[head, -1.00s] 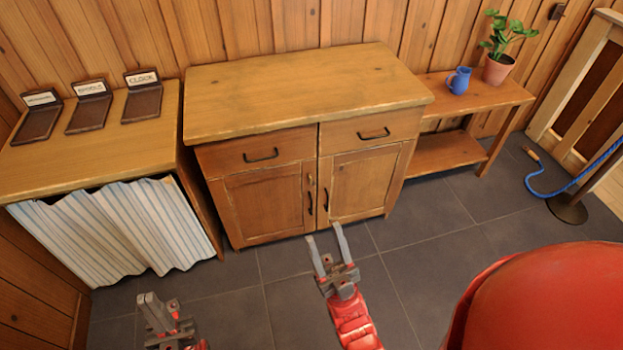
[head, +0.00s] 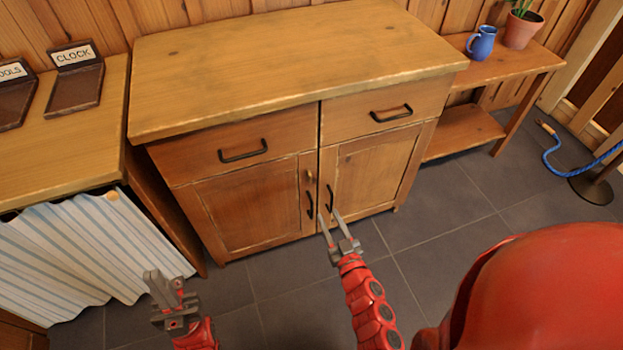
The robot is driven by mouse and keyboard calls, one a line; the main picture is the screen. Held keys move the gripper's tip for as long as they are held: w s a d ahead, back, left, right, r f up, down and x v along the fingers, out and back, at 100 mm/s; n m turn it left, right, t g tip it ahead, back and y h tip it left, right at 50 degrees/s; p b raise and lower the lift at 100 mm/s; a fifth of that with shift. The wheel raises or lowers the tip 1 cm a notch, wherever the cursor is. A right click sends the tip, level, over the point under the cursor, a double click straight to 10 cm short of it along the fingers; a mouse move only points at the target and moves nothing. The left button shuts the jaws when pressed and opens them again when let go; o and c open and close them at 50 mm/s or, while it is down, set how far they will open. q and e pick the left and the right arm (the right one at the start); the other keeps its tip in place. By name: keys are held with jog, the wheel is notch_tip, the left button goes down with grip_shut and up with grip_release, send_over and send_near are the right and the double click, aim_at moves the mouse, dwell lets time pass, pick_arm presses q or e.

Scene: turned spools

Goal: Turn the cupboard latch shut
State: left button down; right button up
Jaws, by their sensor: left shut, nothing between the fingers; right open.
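The wooden cupboard (head: 264,190) stands ahead, with two drawers above two closed-looking doors. A small brass-coloured latch (head: 309,175) sits near the top of the seam between the doors; its exact turn is too small to tell. Black door handles, a left one (head: 310,205) and a right one (head: 329,198), hang below it. My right gripper (head: 328,218) is open and empty, its fingers pointing at the cupboard, in the picture just below the handles. Whether it touches the doors I cannot tell. My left gripper (head: 152,275) is shut and empty, low at the left, apart from the cupboard.
A side table with a striped curtain (head: 90,245) and labelled trays (head: 76,82) stands at the left. A low bench (head: 465,135) at the right carries a blue jug (head: 481,43) and a potted plant (head: 522,28). A blue rope (head: 570,170) hangs from a post.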

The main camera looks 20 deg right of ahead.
aim_at(311, 179)
jog(key=w, duration=0.5)
jog(key=w+b, duration=0.1)
jog(key=w, duration=0.4)
jog(key=w+b, duration=0.1)
jog(key=w, duration=0.3)
jog(key=shift+w+a, duration=0.3)
jog(key=shift+w, duration=0.1)
grip_shut()
